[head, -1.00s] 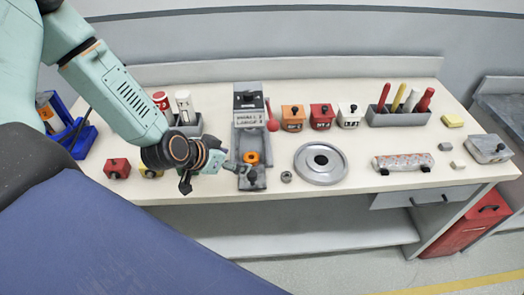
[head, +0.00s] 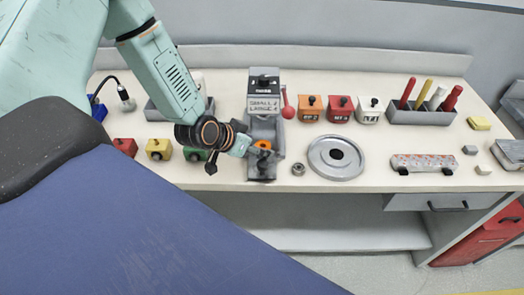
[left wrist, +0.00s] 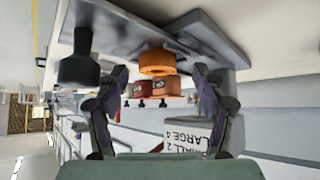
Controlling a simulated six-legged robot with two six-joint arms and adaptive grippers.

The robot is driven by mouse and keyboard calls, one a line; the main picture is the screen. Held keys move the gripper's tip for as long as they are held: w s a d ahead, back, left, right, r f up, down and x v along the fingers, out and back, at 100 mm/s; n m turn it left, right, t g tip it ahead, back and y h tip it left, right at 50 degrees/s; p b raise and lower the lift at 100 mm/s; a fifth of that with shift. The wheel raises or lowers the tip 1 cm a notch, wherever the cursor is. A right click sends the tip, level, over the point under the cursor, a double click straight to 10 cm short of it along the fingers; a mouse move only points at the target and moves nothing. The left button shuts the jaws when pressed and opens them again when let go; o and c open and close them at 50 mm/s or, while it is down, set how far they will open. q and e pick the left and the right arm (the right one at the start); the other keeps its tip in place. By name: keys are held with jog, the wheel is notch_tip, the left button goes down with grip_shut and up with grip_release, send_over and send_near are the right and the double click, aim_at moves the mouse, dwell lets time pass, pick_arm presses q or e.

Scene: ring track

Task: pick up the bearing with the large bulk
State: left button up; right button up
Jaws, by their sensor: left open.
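An orange ring (head: 263,145) sits on the grey fixture (head: 265,125) labelled SMALL 2, LARGE 4. It also shows in the left wrist view (left wrist: 157,62), between my fingers. A small steel ring (head: 298,169) lies on the bench right of the fixture. A large grey disc (head: 336,172) with a dark centre lies farther right. I cannot tell for sure which of these is the large bearing. My left gripper (head: 258,153) is open and empty at the fixture, its fingers pointing toward the orange ring and apart from it. My right gripper is out of view.
A black knob (left wrist: 78,60) stands beside the orange ring on the fixture. Orange, red and white boxes (head: 340,108) stand behind the disc. Red, yellow and green boxes (head: 159,149) stand left.

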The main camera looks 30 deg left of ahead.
pick_arm(q)
jog(key=shift+w+d+f, duration=0.25)
jog(key=shift+w, duration=0.15)
jog(key=shift+w+d+f, duration=0.2)
jog(key=shift+w, duration=0.2)
jog(key=shift+s+a, duration=0.25)
jog(key=shift+s, duration=0.05)
jog(key=c, duration=0.5)
jog(key=shift+w+d, duration=0.2)
jog(key=c, duration=0.4)
jog(key=shift+s+a, duration=0.15)
jog(key=c, duration=0.6)
jog(key=shift+o, duration=0.2)
jog(key=shift+r, duration=0.1)
